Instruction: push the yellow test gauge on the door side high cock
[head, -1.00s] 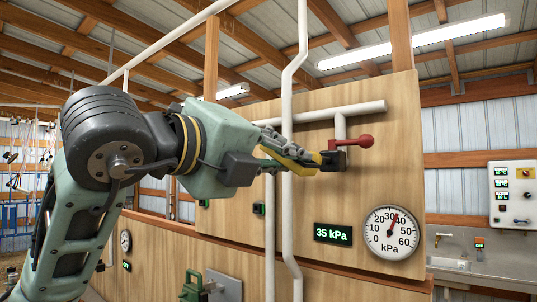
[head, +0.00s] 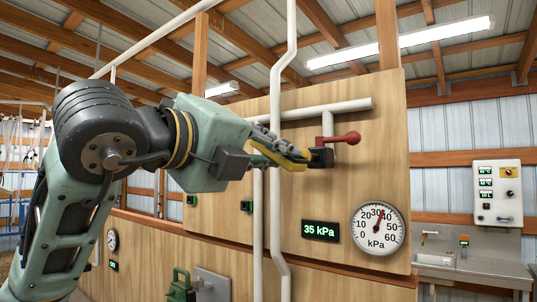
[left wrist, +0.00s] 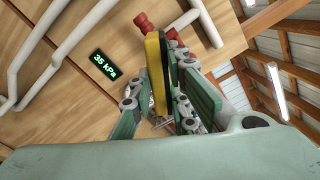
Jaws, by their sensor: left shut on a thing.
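The yellow test gauge (head: 285,153) is held in my left gripper (head: 279,152), whose fingers are shut on it. In the left wrist view the gauge (left wrist: 157,72) shows as a long yellow and black body between the finger links. Its far end reaches the cock with the red lever (head: 345,138), below a white pipe on the wooden panel. A black part (head: 321,158) sits at that end, just under the lever. I cannot tell whether the gauge is seated on the cock or only close to it. My right gripper is not in view.
A 35 kPa display (head: 321,230) and a round dial (head: 378,229) are on the wooden panel (head: 300,200). A vertical white pipe (head: 276,200) runs close beside my gripper. A control box (head: 498,194) and a sink are at the right.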

